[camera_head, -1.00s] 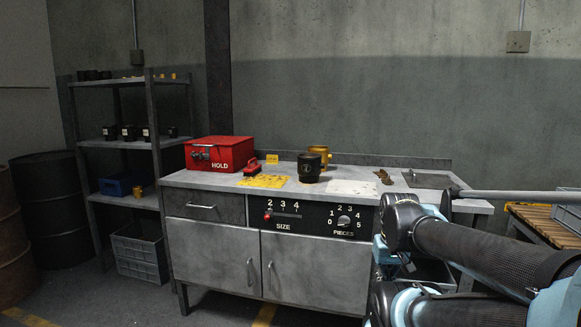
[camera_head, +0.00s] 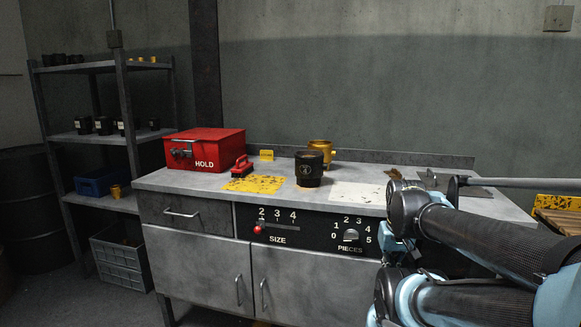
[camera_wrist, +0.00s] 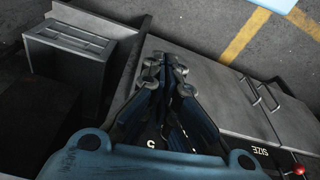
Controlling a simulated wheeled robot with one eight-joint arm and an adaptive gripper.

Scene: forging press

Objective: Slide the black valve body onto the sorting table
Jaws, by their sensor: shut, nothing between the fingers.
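A black valve body (camera_head: 309,168), cup-shaped with a round emblem on its side, stands upright on the grey steel table (camera_head: 220,190) with the SIZE and PIECES panel. It is between a yellow patch and a white patch. A brass-coloured body (camera_head: 322,153) with a side stub stands just behind it. My gripper (camera_wrist: 166,72) shows in the wrist view with its fingers together and empty. It hangs low near the table's front, with cabinet doors and floor beyond. In the head view my arm mostly hides it at the right, well apart from the black body.
A red HOLD box (camera_head: 205,149) and a red-handled block (camera_head: 242,165) stand on the table's left part. A shelf rack (camera_head: 125,105) with dark and brass parts is at the left. A grey crate (camera_head: 119,258) sits on the floor. My arm covers the table's right front.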

